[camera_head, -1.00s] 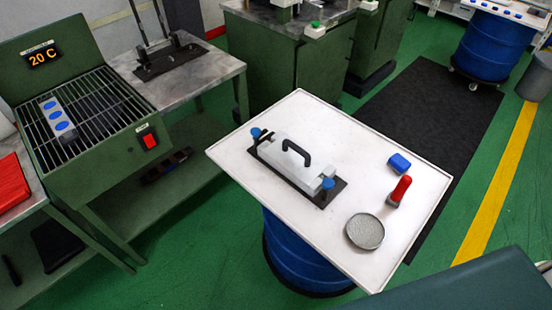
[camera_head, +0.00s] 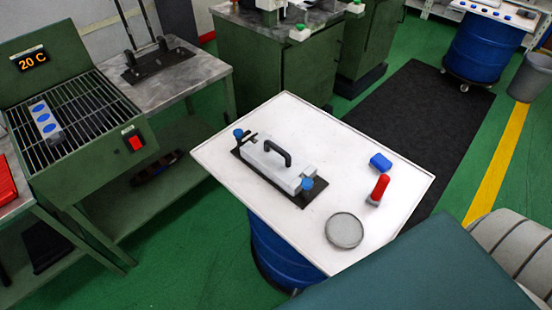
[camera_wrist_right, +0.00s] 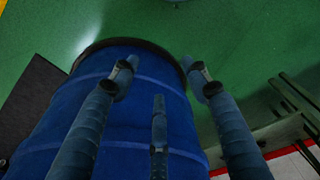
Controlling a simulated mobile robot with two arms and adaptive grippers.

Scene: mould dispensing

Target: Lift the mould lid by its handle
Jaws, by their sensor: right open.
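The mould with its pale grey lid (camera_head: 263,162) sits on the white tabletop (camera_head: 315,122). A black arched handle (camera_head: 277,149) stands on top of the lid. The mould has a black base plate (camera_head: 300,202) and a blue knob at each end. The handle is free, with no gripper near it. My right gripper (camera_wrist_right: 158,72) shows in the right wrist view, its fingers spread and empty, with a blue drum (camera_wrist_right: 120,85) behind them. The mould is not in that view. My left gripper is in neither view.
A blue block (camera_head: 380,162), a red-handled tool (camera_head: 379,188) and a round grey dish (camera_head: 344,231) are on the tabletop, right of the mould. A green grill station (camera_head: 75,120) reading 20 C stands at left. Green floor surrounds the table.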

